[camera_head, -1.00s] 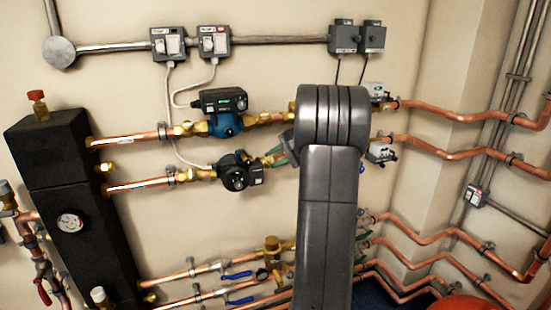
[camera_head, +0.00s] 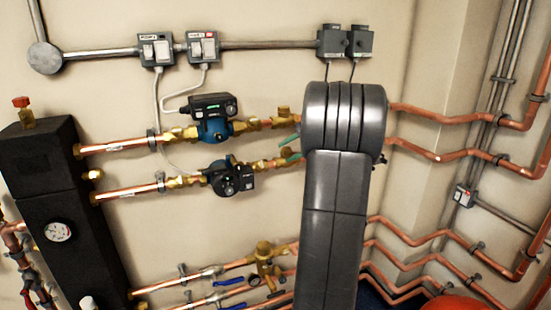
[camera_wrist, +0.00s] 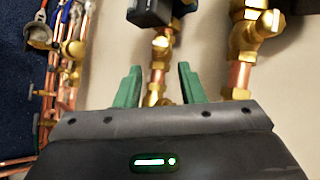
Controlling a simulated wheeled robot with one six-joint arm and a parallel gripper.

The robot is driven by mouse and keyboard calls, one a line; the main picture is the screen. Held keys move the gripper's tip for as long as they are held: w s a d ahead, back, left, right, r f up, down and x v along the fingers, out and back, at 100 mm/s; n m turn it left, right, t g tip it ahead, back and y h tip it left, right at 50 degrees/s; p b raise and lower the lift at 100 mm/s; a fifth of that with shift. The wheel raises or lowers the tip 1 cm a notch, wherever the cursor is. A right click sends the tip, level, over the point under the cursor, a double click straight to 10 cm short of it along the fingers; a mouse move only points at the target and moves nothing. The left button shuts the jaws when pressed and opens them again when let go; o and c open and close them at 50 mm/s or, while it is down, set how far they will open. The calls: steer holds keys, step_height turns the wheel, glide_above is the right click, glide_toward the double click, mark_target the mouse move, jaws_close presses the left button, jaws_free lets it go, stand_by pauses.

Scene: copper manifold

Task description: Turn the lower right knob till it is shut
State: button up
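My gripper shows in the wrist view (camera_wrist: 157,67) with two green fingers apart and nothing clearly held between them. A copper pipe with a brass fitting (camera_wrist: 154,90) lies between and beyond the fingers; I cannot tell whether they touch it. In the head view, green finger parts show beside the brass valve (camera_head: 287,159) right of the lower pump (camera_head: 231,177). This valve seems to be the lower right knob, but its handle is not clearly visible. My arm hides the pipe run to its right.
The upper pump (camera_head: 213,118) and its brass valve (camera_head: 283,122) sit close above. A second brass valve (camera_wrist: 256,35) stands to the right in the wrist view. Lower pipes carry blue lever handles (camera_head: 230,281). Copper pipes (camera_head: 440,157) run along the right wall.

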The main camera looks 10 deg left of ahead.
mark_target(262, 164)
steer(key=v, duration=0.3)
steer(key=shift+s+d+r, duration=0.1)
steer(key=shift+d+r, duration=0.1)
steer(key=shift+d, duration=0.1)
steer(key=x, duration=1.3)
steer(key=shift+a+f, duration=0.2)
steer(key=shift+a, duration=0.15)
steer(key=shift+r, duration=0.1)
